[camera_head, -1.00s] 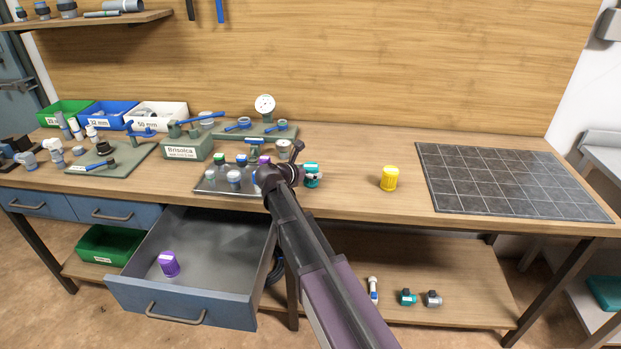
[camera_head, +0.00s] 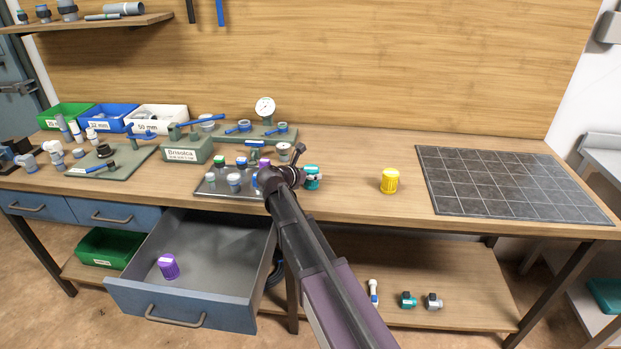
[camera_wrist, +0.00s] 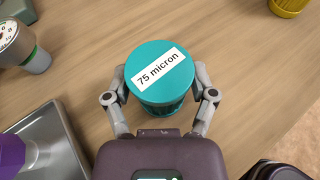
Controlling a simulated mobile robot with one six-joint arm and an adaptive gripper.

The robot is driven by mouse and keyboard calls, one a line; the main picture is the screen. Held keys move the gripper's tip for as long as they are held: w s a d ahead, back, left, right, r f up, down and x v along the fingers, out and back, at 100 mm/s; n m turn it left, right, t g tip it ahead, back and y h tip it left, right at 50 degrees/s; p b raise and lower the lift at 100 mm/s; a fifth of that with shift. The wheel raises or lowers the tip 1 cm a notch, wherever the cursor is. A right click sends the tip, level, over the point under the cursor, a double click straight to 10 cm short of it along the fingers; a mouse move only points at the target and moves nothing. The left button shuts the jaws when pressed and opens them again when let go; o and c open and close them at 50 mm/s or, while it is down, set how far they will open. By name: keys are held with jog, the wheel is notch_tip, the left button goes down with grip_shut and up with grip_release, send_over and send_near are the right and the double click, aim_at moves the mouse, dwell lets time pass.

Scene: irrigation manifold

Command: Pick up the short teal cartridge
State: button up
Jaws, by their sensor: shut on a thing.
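The short teal cartridge (camera_wrist: 160,72) stands upright on the workbench, its top label reading "75 micron" in the wrist view. In the head view the cartridge (camera_head: 313,178) shows just right of my arm's end. My gripper (camera_wrist: 160,88) has one finger on each side of the cartridge and is shut on it. In the head view my gripper (camera_head: 304,176) is largely hidden by my own arm. I cannot tell any gap between the cartridge and the bench.
A metal tray (camera_head: 208,187) with several caps lies left of the cartridge. A yellow cartridge (camera_head: 389,181) stands to the right, before a dark gridded mat (camera_head: 510,182). An open drawer (camera_head: 200,290) below holds a purple cartridge (camera_head: 168,266). The bench between teal and yellow is clear.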

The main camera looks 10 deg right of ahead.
aim_at(311, 169)
jog(key=shift+r, duration=0.2)
notch_tip(311, 169, up, 3)
jog(key=p, duration=0.3)
jog(key=shift+p, duration=0.3)
jog(key=s+a, duration=0.2)
jog(key=s, duration=0.5)
jog(key=s+a+r+p, duration=0.1)
jog(key=s, duration=0.7)
jog(key=shift+s+a+r, duration=0.3)
jog(key=shift+a, duration=0.05)
jog(key=shift+r+p, duration=0.1)
jog(key=shift+p, duration=0.2)
